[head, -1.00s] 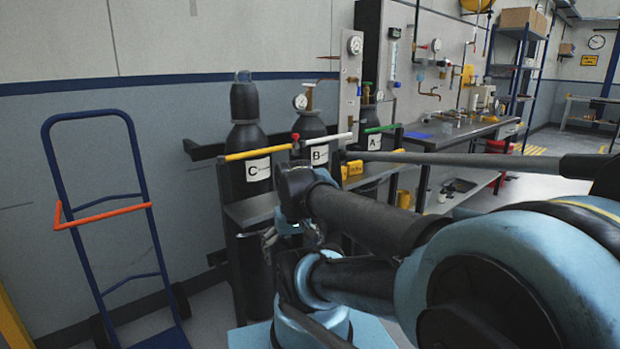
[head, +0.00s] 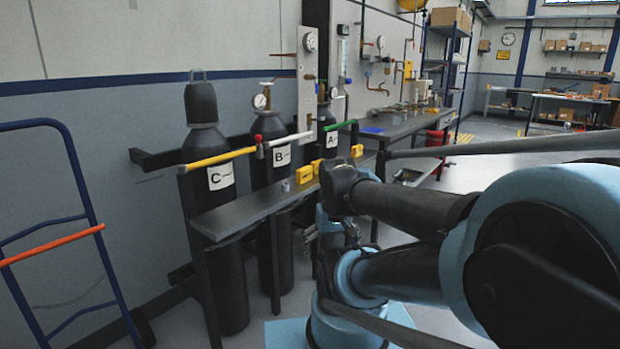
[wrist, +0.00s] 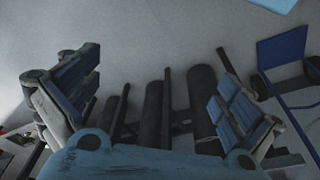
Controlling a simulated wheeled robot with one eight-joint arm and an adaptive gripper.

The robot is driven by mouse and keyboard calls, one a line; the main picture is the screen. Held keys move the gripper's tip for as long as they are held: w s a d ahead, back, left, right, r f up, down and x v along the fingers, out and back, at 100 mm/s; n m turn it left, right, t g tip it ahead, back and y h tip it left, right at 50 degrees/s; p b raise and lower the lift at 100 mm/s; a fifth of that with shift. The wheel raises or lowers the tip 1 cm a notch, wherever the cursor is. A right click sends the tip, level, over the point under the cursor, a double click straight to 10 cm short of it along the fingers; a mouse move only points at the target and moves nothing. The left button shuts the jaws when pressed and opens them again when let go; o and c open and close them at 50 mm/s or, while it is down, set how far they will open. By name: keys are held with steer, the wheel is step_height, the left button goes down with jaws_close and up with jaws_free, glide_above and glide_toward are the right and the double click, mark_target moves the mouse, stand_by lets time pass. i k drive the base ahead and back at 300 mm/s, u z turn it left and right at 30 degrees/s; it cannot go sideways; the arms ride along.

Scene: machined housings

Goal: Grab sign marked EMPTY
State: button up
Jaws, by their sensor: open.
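No sign can be read as EMPTY. Small yellow pieces stand on the narrow grey shelf in front of the gas cylinders: a left yellow piece (head: 305,173), and another yellow piece (head: 356,151) farther right; their lettering is too small to read. My gripper shows in the wrist view (wrist: 157,55), its two fingers spread with nothing between them. It points at the floor and the lower cylinders. In the head view my arm largely hides it, below the shelf's right part. No yellow piece shows in the wrist view.
Black cylinders C (head: 211,210), B (head: 268,160) and A (head: 324,120) stand against the wall behind the narrow shelf (head: 240,212). Coloured bars cross in front of them. A blue hand truck (head: 70,215) stands at left. A workbench (head: 400,124) extends behind.

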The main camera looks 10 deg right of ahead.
mark_target(305, 173)
steer(key=u, duration=1.1)
steer(key=k, duration=0.35)
steer(key=z, duration=1.5)
steer(key=i, duration=0.5)
steer(key=u, duration=0.05)
